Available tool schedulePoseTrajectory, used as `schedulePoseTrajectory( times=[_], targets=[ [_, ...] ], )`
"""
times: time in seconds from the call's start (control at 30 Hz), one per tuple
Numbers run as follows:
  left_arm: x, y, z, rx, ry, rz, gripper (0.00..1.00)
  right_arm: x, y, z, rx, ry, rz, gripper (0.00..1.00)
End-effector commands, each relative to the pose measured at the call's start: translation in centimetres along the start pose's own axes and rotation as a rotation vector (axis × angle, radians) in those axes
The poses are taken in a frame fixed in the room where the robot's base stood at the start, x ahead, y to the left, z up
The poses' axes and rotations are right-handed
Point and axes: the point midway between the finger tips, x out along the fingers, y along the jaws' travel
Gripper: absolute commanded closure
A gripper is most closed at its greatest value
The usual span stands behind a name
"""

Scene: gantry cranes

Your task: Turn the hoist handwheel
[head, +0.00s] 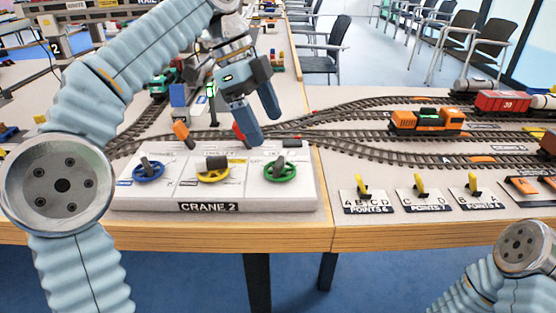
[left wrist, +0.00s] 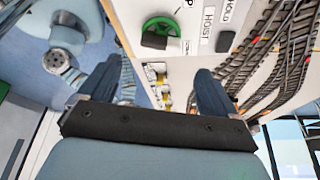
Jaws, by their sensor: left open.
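The white CRANE 2 panel (head: 240,192) carries a blue handwheel (head: 149,172), a yellow handwheel (head: 213,173) and a green handwheel (head: 281,171), each with a dark knob. My right gripper is out of view; only part of that arm shows.
Points levers (head: 419,188) stand right of the panel along the table's front edge (head: 430,232). Behind are model tracks (head: 360,148) with an orange locomotive (head: 425,122). A small blue block (head: 178,95) and an orange piece (head: 182,133) are near the panel's back.

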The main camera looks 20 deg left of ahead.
Motion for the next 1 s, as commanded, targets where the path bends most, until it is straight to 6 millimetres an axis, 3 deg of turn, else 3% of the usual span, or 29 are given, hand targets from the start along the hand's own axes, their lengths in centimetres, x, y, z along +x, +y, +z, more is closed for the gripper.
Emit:
schedulePoseTrajectory(
  times=[0.03, 0.1, 0.3, 0.47, 0.73, 0.77, 1.0],
  targets=[
    [1.7, 0.1, 0.2, 0.0, -0.001, 0.004, 0.08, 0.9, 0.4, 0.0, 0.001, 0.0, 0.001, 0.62],
    [3.2, 0.1, 0.2, -0.001, -0.001, 0.002, 0.08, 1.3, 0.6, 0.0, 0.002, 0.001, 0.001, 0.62],
    [6.3, 0.0, 0.1, -0.003, 0.001, 0.002, 0.08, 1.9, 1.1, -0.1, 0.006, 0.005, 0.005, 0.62],
    [7.4, 0.0, 0.0, -0.003, 0.001, 0.001, 0.08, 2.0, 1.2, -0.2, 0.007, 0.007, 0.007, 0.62],
    [7.5, 0.0, 0.0, -0.004, 0.001, 0.001, 0.08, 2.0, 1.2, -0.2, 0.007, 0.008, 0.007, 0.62],
    [7.5, 0.0, 0.0, -0.004, 0.001, 0.001, 0.1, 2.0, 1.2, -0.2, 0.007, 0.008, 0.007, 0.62],
    [7.5, 0.0, 0.0, -0.004, 0.001, 0.001, 0.47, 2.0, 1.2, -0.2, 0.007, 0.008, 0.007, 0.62]
  ],
)
